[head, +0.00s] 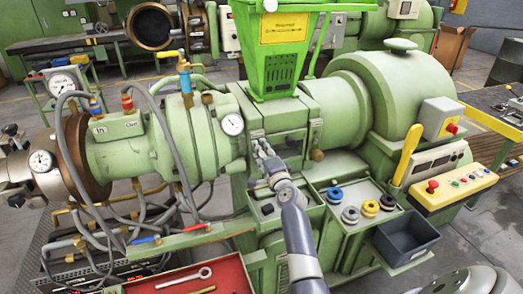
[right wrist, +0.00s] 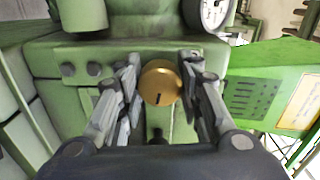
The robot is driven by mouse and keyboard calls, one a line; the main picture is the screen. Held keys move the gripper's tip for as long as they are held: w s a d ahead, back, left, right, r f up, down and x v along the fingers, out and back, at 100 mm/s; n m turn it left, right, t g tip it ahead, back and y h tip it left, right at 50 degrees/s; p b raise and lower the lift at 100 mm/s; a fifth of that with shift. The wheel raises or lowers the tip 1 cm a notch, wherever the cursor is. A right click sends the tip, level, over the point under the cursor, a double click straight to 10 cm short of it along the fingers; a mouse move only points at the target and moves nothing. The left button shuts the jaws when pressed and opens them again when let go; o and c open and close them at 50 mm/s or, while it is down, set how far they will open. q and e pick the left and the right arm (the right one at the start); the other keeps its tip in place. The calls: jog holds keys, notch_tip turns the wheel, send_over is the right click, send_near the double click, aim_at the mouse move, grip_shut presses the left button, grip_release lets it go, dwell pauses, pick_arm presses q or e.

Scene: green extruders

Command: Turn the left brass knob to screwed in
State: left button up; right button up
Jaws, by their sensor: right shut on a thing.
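The left brass knob (right wrist: 160,82) sits on the green machine front in the right wrist view, round and gold with a dark mark running down from its middle. My right gripper (right wrist: 160,92) has its two grey fingers on either side of it and is shut on it. In the head view my right gripper (head: 262,150) reaches up to the machine front below the green hopper and hides this knob. Another brass knob (head: 317,155) shows to the right of it, apart from the gripper. My left gripper is not in view.
A green tray (head: 335,223) with blue, yellow and grey rings lies right of my arm, beside a dark bin (head: 405,238). A red tool tray (head: 228,272) with a wrench is at the lower left. Hoses (head: 165,130) and a gauge (head: 232,124) are to the left.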

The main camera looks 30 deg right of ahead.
jog(key=m+p, duration=0.1)
jog(key=m, duration=0.3)
jog(key=shift+r+m, duration=0.15)
jog(key=shift+m, duration=0.15)
jog(key=m+p, duration=0.1)
jog(key=m, duration=0.2)
jog(key=shift+m, duration=0.4)
jog(key=m+p, duration=0.1)
jog(key=m, duration=0.3)
jog(key=shift+r+p, duration=0.1)
jog(key=shift+p, duration=0.25)
jog(key=shift+d+m+p, duration=0.1)
jog(key=shift+m+p, duration=0.4)
jog(key=shift+m, duration=1.2)
jog(key=o, duration=1.1)
notch_tip(320, 180, up, 10)
jog(key=shift+f, duration=0.15)
